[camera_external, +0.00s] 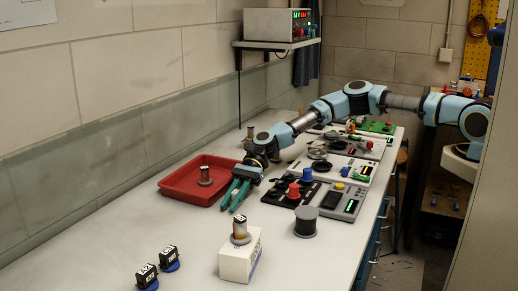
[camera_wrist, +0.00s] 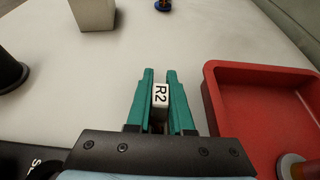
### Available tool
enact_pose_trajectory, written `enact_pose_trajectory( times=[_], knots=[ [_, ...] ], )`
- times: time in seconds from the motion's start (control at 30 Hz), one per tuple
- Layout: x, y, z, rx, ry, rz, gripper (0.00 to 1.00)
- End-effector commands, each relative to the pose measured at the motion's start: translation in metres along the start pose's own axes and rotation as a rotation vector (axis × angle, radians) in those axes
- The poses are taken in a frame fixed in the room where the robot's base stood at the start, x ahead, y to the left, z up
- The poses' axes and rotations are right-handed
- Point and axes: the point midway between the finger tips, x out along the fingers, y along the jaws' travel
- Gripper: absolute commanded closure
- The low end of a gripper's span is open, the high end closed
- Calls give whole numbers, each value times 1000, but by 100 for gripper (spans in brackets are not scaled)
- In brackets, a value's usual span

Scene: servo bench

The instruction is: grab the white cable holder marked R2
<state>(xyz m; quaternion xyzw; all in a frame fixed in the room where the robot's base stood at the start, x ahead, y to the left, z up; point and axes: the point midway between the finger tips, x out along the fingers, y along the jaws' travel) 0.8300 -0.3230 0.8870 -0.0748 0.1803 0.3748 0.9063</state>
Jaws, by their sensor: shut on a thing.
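The white cable holder marked R2 (camera_wrist: 160,94) sits between the two green fingers of my gripper (camera_wrist: 160,78) in the wrist view, with its label facing the camera. The fingers touch it on both sides. In the external view my gripper (camera_external: 232,205) points down over the table just right of the red tray. The holder is hidden by the fingers there, and I cannot tell whether it is resting on the table or raised.
The red tray (camera_external: 172,187) holds a small cylinder (camera_external: 205,176); the tray also shows in the wrist view (camera_wrist: 211,95). A white block (camera_external: 230,263) carries another cylinder. Dark-labelled pieces (camera_external: 147,276) stand at front left. Panels with knobs (camera_external: 343,200) line the right.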

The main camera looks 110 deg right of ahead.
Motion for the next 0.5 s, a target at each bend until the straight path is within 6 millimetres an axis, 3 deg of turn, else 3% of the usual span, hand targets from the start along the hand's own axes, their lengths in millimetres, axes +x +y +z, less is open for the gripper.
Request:
enact_pose_trajectory(
  times=[0.5],
  knots=[
    [0, 0, 0, 0, 0, 0, 100]
  ],
)
